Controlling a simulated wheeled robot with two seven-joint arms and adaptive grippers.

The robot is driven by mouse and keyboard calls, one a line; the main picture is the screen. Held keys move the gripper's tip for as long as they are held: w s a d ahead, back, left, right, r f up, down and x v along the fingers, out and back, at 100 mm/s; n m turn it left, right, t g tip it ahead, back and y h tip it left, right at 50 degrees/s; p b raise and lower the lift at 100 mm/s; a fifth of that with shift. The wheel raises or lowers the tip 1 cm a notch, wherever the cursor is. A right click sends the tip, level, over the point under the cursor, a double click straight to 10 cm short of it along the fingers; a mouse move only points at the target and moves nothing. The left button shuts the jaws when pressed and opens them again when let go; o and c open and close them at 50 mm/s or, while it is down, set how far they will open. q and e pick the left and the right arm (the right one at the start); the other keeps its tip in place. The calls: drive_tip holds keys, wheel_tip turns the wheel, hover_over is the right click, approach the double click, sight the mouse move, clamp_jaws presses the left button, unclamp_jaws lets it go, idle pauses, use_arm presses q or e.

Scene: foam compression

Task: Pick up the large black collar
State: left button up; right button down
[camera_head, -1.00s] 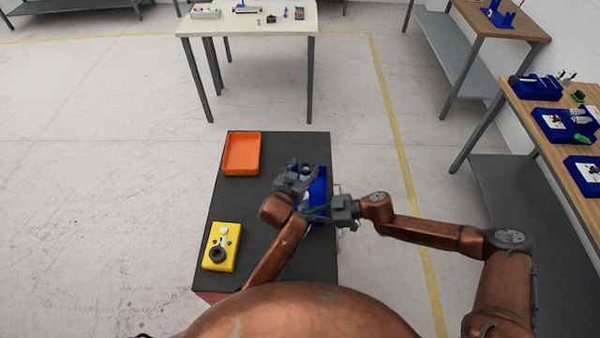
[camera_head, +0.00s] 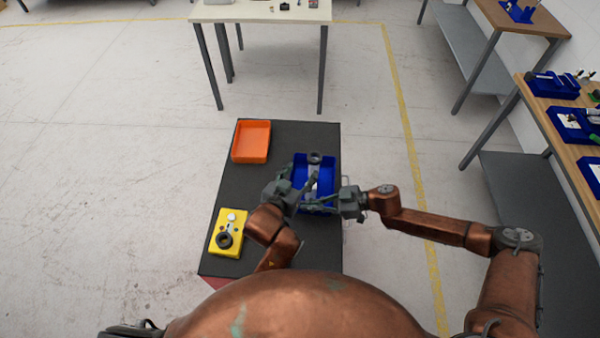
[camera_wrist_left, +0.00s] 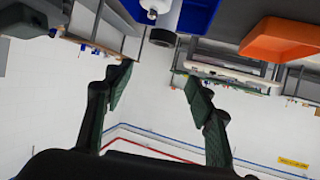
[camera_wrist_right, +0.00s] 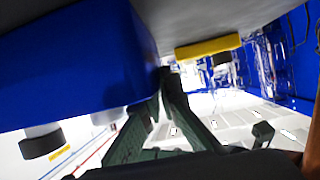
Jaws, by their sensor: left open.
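A black ring (camera_head: 315,158), which looks like the large black collar, is at the far end of the blue tray (camera_head: 327,176). In the left wrist view, a black ring (camera_wrist_left: 162,37) shows beyond the fingertips at the top; in the right wrist view, a black ring (camera_wrist_right: 40,146) sits on a whitish part. My left gripper (camera_head: 312,183) is open and empty, nearer me than the ring and apart from it. My right gripper (camera_head: 312,207) is at the tray's near end. Its fingertips are close together beside the blue wall; whether they grip it is unclear.
An orange tray (camera_head: 251,141) lies at the table's far left. A yellow box (camera_head: 229,232) with another black ring (camera_head: 224,240) is at the near left. The dark tabletop (camera_head: 245,185) between them is clear. A white table (camera_head: 262,12) stands beyond.

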use_arm(q)
drive_tip(key=shift+o, duration=0.5)
drive_tip(key=g+y, duration=0.3)
drive_tip(key=g, duration=0.5)
approach(315, 158)
drive_tip(key=shift+w+d+f, duration=0.3)
drive_tip(key=shift+w+f, duration=0.15)
drive_tip(key=x, duration=0.5)
drive_tip(key=shift+s+a+f, duration=0.1)
drive_tip(key=shift+a+f, duration=0.1)
drive_tip(key=c, duration=1.3)
